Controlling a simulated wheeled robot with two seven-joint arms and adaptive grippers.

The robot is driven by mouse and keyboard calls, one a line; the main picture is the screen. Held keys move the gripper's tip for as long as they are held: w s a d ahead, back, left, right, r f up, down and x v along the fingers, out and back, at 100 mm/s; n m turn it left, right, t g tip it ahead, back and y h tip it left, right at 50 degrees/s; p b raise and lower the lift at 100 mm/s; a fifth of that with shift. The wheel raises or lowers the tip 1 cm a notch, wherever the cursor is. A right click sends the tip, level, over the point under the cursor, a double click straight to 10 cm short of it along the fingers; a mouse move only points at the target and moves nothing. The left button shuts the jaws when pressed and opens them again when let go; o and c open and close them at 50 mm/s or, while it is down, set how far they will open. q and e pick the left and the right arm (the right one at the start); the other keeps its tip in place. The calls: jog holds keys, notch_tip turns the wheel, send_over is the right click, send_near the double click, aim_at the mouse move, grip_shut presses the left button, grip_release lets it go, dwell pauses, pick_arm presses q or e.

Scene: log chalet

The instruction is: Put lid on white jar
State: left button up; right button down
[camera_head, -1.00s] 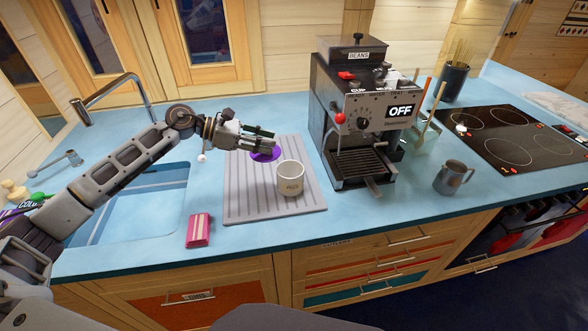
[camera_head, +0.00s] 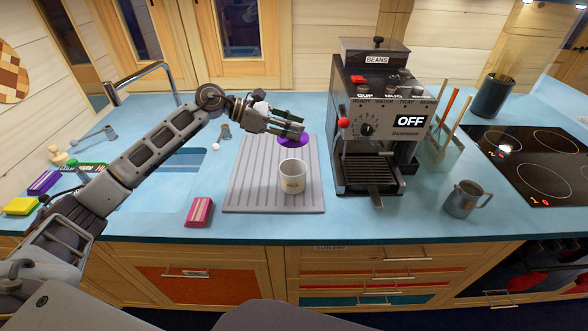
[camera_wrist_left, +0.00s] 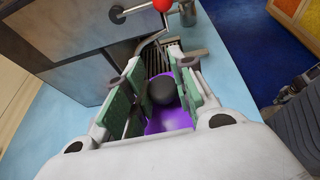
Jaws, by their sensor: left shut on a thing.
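The white jar (camera_head: 292,177) stands upright on the grey ribbed drain mat, with small dark lettering on its front. Its top looks open. The purple lid (camera_head: 292,141) is held by my left gripper (camera_head: 290,128), above and just behind the jar's rim in the head view. In the left wrist view, the lid (camera_wrist_left: 170,118) with its dark round knob (camera_wrist_left: 163,89) sits between the green-padded fingers of the left gripper (camera_wrist_left: 160,95). The lid is apart from the jar. The jar does not show in the wrist view. My right gripper is not in view.
The drain mat (camera_head: 250,190) lies beside the sink (camera_head: 180,165). A coffee machine (camera_head: 375,130) stands close to the right of the mat. A pink sponge (camera_head: 199,212) lies front left, and a metal pitcher (camera_head: 463,199) stands to the right. The counter's front strip is mostly clear.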

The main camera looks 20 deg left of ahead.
aim_at(292, 144)
pick_arm(q)
notch_tip(292, 144, down, 6)
jog(key=shift+r+p, duration=0.1)
jog(key=shift+p, duration=0.35)
jog(key=shift+f, duration=0.2)
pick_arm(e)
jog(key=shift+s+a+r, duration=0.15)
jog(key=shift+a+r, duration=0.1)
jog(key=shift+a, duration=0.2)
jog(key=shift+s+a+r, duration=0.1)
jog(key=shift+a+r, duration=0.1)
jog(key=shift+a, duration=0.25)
pick_arm(q)
notch_tip(292, 144, down, 4)
jog(key=shift+r+p, duration=0.1)
jog(key=shift+p, duration=0.2)
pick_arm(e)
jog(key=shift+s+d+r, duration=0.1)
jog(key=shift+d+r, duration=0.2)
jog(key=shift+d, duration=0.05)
pick_arm(q)
jog(key=shift+f+b, duration=0.35)
jog(key=shift+b, duration=0.1)
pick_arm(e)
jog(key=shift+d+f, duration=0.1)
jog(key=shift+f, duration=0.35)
